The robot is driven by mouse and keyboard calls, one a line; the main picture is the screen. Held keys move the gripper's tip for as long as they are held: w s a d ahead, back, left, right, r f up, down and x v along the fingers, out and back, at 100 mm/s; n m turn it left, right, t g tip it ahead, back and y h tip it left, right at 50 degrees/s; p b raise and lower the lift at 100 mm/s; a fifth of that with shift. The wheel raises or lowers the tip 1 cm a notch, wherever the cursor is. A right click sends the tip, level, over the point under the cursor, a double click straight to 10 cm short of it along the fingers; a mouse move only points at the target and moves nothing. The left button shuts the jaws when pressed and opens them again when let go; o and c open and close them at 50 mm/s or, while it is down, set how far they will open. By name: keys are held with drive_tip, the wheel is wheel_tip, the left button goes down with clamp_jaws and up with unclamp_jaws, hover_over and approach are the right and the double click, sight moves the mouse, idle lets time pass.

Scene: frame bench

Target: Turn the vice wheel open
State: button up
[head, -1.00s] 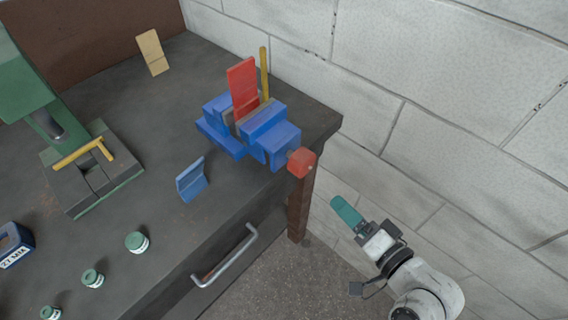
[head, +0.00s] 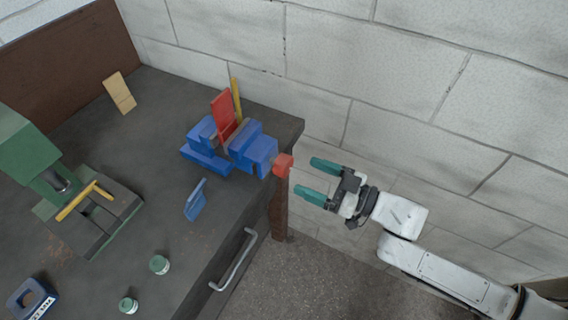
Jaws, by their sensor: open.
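The blue vice (head: 250,154) stands at the right end of the dark bench, with a red plate (head: 223,115) upright between its jaws. Its red wheel (head: 284,165) is at the vice's outer end, past the bench edge. My gripper (head: 314,180) is open and empty, with two teal fingers pointing left toward the wheel. In the picture the fingertips are just right of the wheel, with a small gap. How they differ in depth I cannot tell.
A drawer handle (head: 235,262) juts from the front. A block wall (head: 420,85) stands behind.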

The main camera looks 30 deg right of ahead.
sight(289, 167)
drive_tip(key=p+x, duration=0.1)
drive_tip(key=x, duration=0.6)
drive_tip(key=c, duration=1)
drive_tip(key=n+b, duration=0.1)
drive_tip(key=n, duration=0.2)
drive_tip(key=shift+s+f, duration=0.1)
drive_tip(key=shift+c, duration=0.2)
drive_tip(key=shift+n, duration=1)
drive_tip(key=o, duration=1)
drive_tip(key=shift+o, duration=0.2)
